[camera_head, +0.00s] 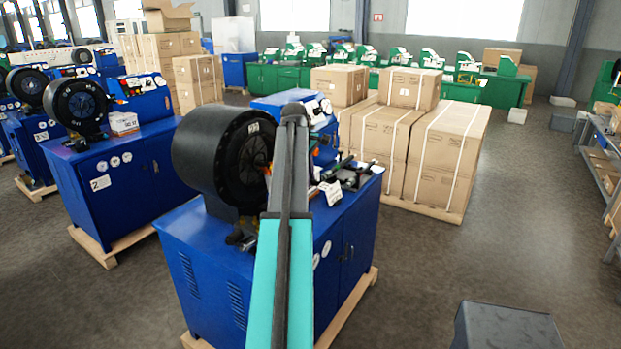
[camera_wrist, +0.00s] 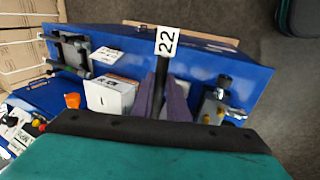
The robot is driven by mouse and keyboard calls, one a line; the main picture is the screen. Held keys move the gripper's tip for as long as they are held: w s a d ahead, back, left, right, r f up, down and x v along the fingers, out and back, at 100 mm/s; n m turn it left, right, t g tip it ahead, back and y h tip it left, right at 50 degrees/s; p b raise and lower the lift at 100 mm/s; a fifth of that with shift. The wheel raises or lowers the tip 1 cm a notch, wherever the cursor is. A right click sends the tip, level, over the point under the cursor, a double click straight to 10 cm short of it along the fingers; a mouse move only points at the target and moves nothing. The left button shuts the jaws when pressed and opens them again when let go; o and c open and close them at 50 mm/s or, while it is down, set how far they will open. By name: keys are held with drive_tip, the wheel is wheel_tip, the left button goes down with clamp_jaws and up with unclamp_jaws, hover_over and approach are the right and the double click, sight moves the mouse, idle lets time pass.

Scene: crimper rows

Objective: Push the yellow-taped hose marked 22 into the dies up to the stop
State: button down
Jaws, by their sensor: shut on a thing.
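The black hose with a white tag marked 22 (camera_wrist: 166,41) stands up from between my gripper's fingers in the wrist view. My gripper (camera_wrist: 164,92) is shut on it, with one purple-grey finger on each side. I cannot make out any yellow tape on the hose. The crimper (camera_head: 215,150) has a large black round head on a blue cabinet. Its die opening faces right and is partly hidden behind my arm. My gripper and the hose are hidden by my arm in the head view. I cannot tell how the hose end sits relative to the dies.
The blue cabinet top carries a white box (camera_wrist: 108,97), a white card (camera_wrist: 109,56), and a black clamp-like fixture (camera_wrist: 72,53). Strapped cardboard boxes (camera_head: 445,160) stand close behind on the right. Another crimper (camera_head: 78,105) is at the left. Open floor lies at the right.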

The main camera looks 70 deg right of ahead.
drive_tip(key=shift+w+d, duration=0.15)
drive_tip(key=shift+w, duration=0.4)
drive_tip(key=shift+w+d, duration=0.2)
drive_tip(key=shift+w, duration=0.45)
drive_tip(key=shift+w+d+r, duration=0.15)
drive_tip(key=shift+w+d, duration=0.1)
drive_tip(key=shift+w, duration=0.45)
drive_tip(key=shift+r+g+p, duration=0.1)
drive_tip(key=shift+g+p, duration=0.2)
drive_tip(key=shift+p, duration=0.45)
drive_tip(key=shift+c, duration=2.3)
unclamp_jaws()
drive_tip(key=shift+a+r, duration=0.1)
drive_tip(key=shift+r, duration=0.05)
drive_tip(key=p+v, duration=0.4)
drive_tip(key=v, duration=0.2)
drive_tip(key=shift+r, duration=0.35)
